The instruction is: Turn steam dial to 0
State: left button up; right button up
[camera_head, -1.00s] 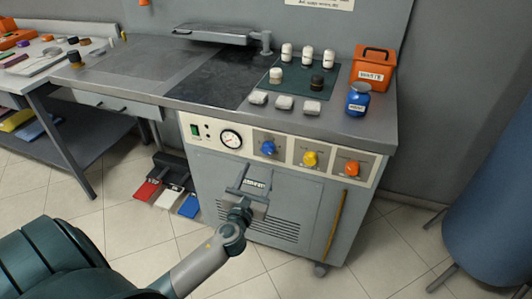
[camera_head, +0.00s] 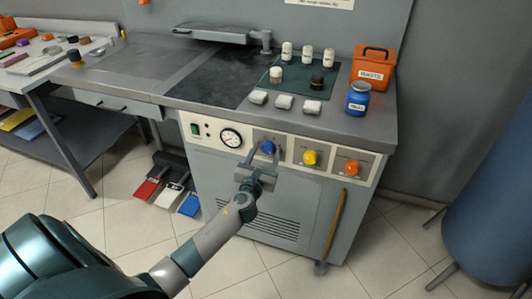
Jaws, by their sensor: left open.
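The cabinet front panel (camera_head: 225,122) carries three dials in a row. The blue dial (camera_head: 268,147) is at the left, the yellow dial (camera_head: 310,157) in the middle and the orange dial (camera_head: 351,167) at the right. Their labels are too small to read, so I cannot tell which is the steam dial. My left gripper (camera_head: 264,160) is open, with its fingers pointing up at the blue dial and around its lower part in the picture. I cannot tell whether they touch it. My right gripper is out of view.
A pressure gauge (camera_head: 231,138) and a green switch (camera_head: 195,129) sit left of the dials. The worktop edge (camera_head: 300,121) overhangs the panel. A yellow rod (camera_head: 335,225) stands against the cabinet. Pedals (camera_head: 188,204) lie on the floor. A blue cylinder (camera_head: 492,190) stands at right.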

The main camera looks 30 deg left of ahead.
pick_arm(q)
jog(key=c, duration=1.1)
jog(key=shift+o, duration=0.2)
